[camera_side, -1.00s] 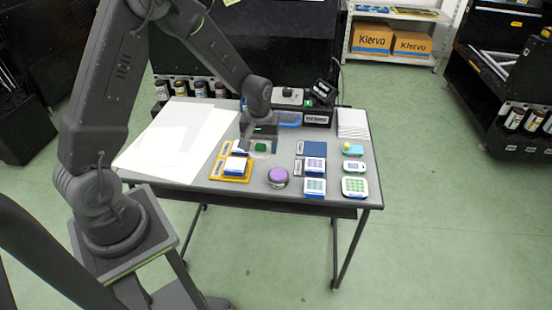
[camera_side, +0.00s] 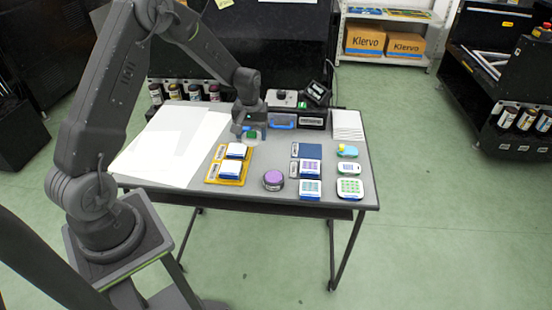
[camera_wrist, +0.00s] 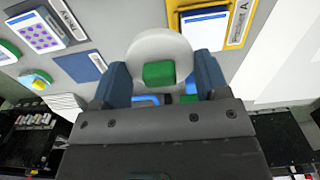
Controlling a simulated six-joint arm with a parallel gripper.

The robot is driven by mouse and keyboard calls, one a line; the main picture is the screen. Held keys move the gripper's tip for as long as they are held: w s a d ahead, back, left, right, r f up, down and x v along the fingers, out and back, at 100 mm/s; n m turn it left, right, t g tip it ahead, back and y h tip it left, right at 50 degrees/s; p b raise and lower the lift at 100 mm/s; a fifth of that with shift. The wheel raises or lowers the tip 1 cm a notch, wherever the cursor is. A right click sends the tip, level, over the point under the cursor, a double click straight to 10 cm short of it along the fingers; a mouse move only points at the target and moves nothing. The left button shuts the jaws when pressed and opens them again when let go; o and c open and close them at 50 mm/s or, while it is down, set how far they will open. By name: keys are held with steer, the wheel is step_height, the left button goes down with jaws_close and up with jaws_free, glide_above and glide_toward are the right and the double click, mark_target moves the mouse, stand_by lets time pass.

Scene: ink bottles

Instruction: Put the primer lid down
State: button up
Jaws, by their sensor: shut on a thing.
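The primer lid, taken to be the pale round disc (camera_wrist: 158,42) with a green block-like knob, is between the two blue fingers of my gripper (camera_wrist: 162,78) in the wrist view. The fingers are at its opposite sides. In the side view my gripper (camera_side: 250,136) is low over the back middle of the table, behind the yellow tray, with the green knob showing between its fingers. I cannot tell whether the disc touches the table. A purple-topped round jar (camera_side: 273,180) stands nearer the front edge.
The yellow tray (camera_side: 211,178) holds white-topped blue blocks. A dark blue pad (camera_side: 311,149) and blue and white boxes (camera_side: 311,188) are to the right. A black device (camera_side: 312,118) stands behind. White sheets (camera_side: 165,145) cover the left. Grey table around the jar is bare.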

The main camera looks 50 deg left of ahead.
glide_above(277, 164)
step_height(277, 164, down, 5)
steer(key=shift+r, duration=0.1)
steer(key=shift+f, duration=1.9)
steer(key=shift+f, duration=0.1)
steer(key=o, duration=0.9)
